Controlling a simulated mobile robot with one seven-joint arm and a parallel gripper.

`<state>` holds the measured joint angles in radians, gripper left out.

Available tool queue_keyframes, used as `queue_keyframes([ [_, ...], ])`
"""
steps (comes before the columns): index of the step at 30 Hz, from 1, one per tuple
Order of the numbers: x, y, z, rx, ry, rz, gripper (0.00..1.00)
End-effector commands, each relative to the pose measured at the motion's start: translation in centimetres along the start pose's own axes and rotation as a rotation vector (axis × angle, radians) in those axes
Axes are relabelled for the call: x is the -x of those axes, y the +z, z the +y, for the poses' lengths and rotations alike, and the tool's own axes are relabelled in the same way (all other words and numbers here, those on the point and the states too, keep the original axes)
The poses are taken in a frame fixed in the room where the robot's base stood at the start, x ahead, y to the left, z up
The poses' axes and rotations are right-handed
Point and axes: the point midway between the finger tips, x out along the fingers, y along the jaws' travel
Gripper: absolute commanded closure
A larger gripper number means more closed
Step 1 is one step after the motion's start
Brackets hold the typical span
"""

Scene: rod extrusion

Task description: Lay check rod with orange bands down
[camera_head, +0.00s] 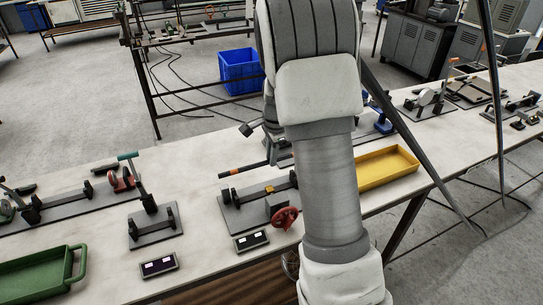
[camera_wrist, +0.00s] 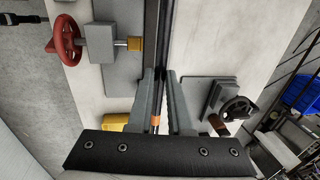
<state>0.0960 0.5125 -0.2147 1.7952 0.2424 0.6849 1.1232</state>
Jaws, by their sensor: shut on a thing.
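A dark check rod with an orange band (camera_head: 240,168) extends left from my gripper (camera_head: 272,153) in the head view, over the white bench behind a grey fixture. In the wrist view my gripper (camera_wrist: 161,78) is shut on the rod, whose orange band (camera_wrist: 155,123) shows between the fingers. The fixture (camera_head: 233,212) has a red handwheel (camera_head: 285,217) and a brass-coloured piece (camera_head: 270,189); the handwheel also shows in the wrist view (camera_wrist: 67,40). My arm hides the rod's right part in the head view. I cannot tell the rod's height above the bench.
A yellow tray (camera_head: 387,181) is right of my arm, and a green tray (camera_head: 35,276) is at the left front. A small fixture (camera_head: 152,238) and two display boxes (camera_head: 158,264) (camera_head: 251,241) stand near the front edge. Bare bench (camera_head: 195,165) lies left of the rod.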

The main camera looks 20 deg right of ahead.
Motion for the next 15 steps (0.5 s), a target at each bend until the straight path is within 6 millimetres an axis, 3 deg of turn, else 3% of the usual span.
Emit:
queue_keyframes([
  [15, -4.9, 0.0, 0.9, -0.001, 0.002, 0.0, 1.0],
])
